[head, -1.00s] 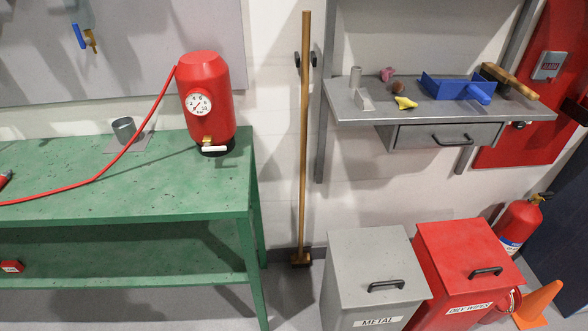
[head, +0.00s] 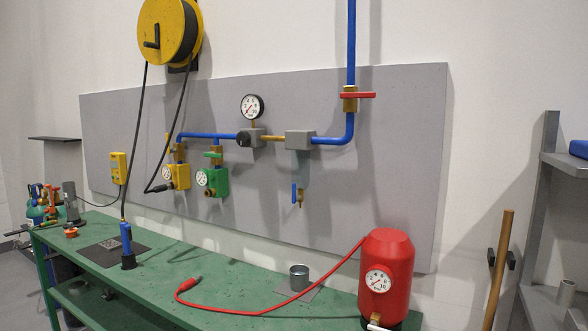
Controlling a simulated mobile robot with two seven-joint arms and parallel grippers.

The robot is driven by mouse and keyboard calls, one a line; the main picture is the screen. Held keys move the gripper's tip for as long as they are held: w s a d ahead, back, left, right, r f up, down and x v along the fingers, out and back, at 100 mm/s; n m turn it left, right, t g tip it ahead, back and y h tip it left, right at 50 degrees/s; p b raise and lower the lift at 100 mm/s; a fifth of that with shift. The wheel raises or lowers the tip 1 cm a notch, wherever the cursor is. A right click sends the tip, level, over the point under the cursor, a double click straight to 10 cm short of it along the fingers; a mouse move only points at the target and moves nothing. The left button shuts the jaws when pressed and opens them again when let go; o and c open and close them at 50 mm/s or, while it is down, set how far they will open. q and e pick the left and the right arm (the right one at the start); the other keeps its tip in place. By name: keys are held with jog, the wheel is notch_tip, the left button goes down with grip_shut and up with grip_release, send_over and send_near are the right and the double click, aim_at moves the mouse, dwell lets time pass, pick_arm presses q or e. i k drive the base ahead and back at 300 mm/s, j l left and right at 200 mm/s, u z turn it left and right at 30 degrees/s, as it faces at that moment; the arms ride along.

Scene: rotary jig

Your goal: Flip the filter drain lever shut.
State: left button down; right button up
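The filter is a grey block (head: 299,140) on the blue pipe, with a pale see-through bowl (head: 301,168) under it. A small brass drain valve (head: 300,199) hangs below the bowl. Its blue drain lever (head: 294,192) is at the left of the brass body and looks upright, roughly in line with the valve. Neither of my grippers is in view, so nothing is touching the lever.
The green bench (head: 228,275) stands below the grey panel (head: 400,140). A grey cup (head: 299,277) sits on it below the drain. A red tank (head: 386,258) with a gauge stands right of the cup, its red hose (head: 262,311) curving left. The space before the valve is clear.

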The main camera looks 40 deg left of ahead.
aim_at(295, 197)
jog(key=u, duration=1.1)
